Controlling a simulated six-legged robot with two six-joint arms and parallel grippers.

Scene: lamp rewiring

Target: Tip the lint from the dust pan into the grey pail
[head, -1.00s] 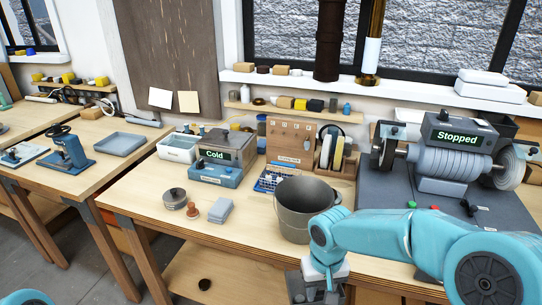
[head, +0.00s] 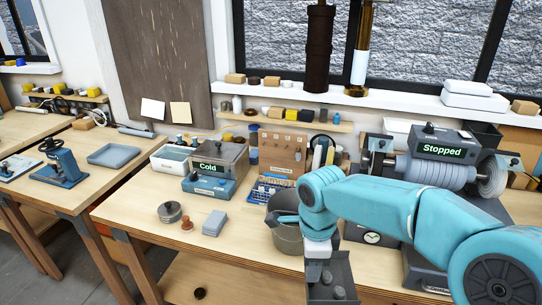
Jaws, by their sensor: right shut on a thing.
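The grey pail (head: 288,240) stands on the wooden workbench, partly hidden behind my right arm. My right gripper (head: 318,262) is in front of the pail and to its right, near the bench's front edge. It is shut on the dark grey dust pan (head: 344,268), which is cut off by the bottom of the picture. Small grey lumps of lint (head: 338,292) lie in the pan. Most of the pail's inside is hidden. My left gripper is not in view.
Left of the pail are a grey block (head: 214,223), a round tin (head: 170,211) and a box marked "Cold" (head: 215,165). A machine marked "Stopped" (head: 443,150) stands at the right.

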